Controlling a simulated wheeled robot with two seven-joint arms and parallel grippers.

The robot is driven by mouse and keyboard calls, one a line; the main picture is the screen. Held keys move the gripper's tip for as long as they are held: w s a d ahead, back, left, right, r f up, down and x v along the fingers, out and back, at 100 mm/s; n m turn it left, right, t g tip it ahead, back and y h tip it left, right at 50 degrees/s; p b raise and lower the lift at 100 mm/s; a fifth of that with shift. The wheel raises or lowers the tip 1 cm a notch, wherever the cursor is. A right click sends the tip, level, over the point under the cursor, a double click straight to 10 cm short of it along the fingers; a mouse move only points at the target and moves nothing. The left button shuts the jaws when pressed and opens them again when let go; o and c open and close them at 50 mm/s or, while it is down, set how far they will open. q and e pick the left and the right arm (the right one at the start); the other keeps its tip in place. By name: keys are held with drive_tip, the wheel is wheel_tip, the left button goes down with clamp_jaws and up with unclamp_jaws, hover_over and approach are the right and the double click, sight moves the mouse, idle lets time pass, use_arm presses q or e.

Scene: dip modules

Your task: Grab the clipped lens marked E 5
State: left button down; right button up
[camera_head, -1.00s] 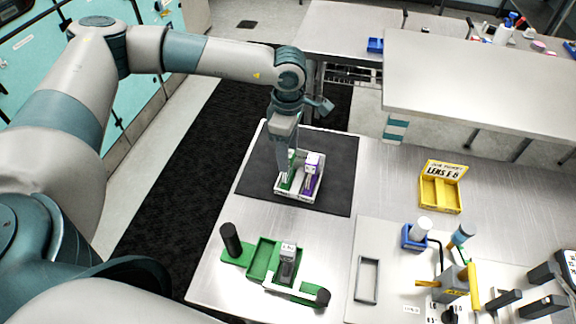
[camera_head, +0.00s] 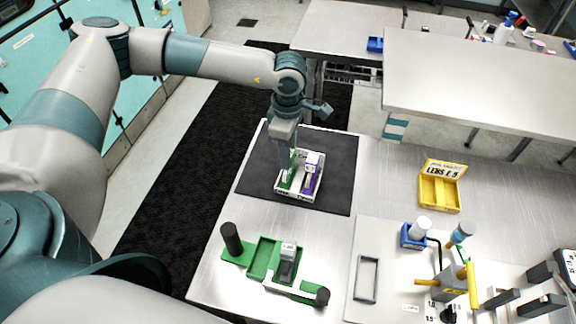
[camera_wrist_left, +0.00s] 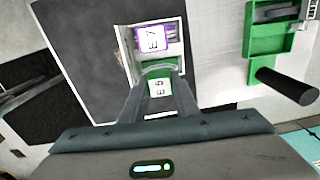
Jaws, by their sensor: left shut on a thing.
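A white tray (camera_head: 296,196) on a dark mat holds a green clipped lens (camera_head: 284,182) and a purple clipped lens (camera_head: 312,172). In the left wrist view the green lens (camera_wrist_left: 158,87) has a white label that looks like E 5, though it is small and turned. The purple lens (camera_wrist_left: 152,40) is marked E 7 and stands beside it. My left gripper (camera_head: 290,172) points down into the tray, its fingers shut on the green lens. In the wrist view the left gripper (camera_wrist_left: 160,90) has a finger on either side of it. My right gripper is out of view.
A yellow box (camera_head: 440,192) with a LENS E 5 sign stands to the right. A green fixture (camera_head: 262,258) with a dark post and a grey block sits at the front. A board with several instruments (camera_head: 450,280) fills the front right. Bare steel lies between.

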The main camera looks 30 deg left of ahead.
use_arm(q)
drive_tip(key=shift+r, duration=0.1)
drive_tip(key=shift+w+r+b, duration=0.1)
drive_tip(key=shift+r+b, duration=0.3)
drive_tip(key=shift+r, duration=0.1)
wheel_tip(320, 180, up, 17)
drive_tip(key=b, duration=0.5)
drive_tip(key=shift+b, duration=0.4)
drive_tip(key=shift+f, duration=0.1)
